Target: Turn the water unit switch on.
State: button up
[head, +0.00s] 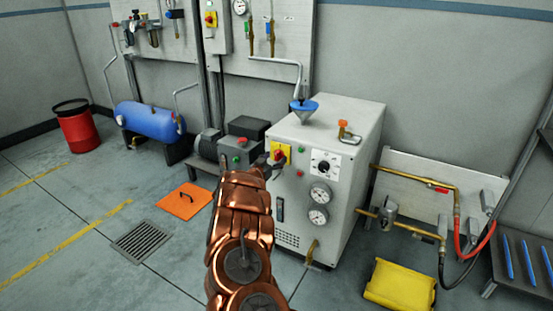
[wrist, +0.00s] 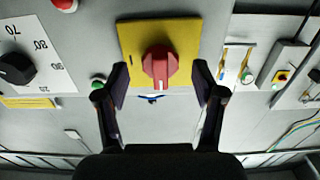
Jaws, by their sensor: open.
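The water unit (head: 325,190) is a pale grey cabinet right of centre in the head view. Its switch (head: 280,154) is a red rotary knob on a yellow plate, high on the front. The knob (wrist: 159,67) and the yellow plate (wrist: 188,30) show large in the wrist view, the knob's grip bar running roughly up and down. My gripper (wrist: 161,84) is open, with one finger on each side of the knob and gaps to both. In the head view my arm hides part of the front below the switch. I cannot tell whether the fingers touch the plate.
A dial with numbers (head: 325,163), a green button (head: 299,173) and two gauges (head: 319,194) share the front. A funnel (head: 304,107) sits on top. Left are an orange floor plate (head: 185,201) and a blue tank (head: 150,119); a yellow bag (head: 399,286) lies right.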

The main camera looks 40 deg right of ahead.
jog(key=shift+x, duration=0.8)
jog(key=c, duration=1.1)
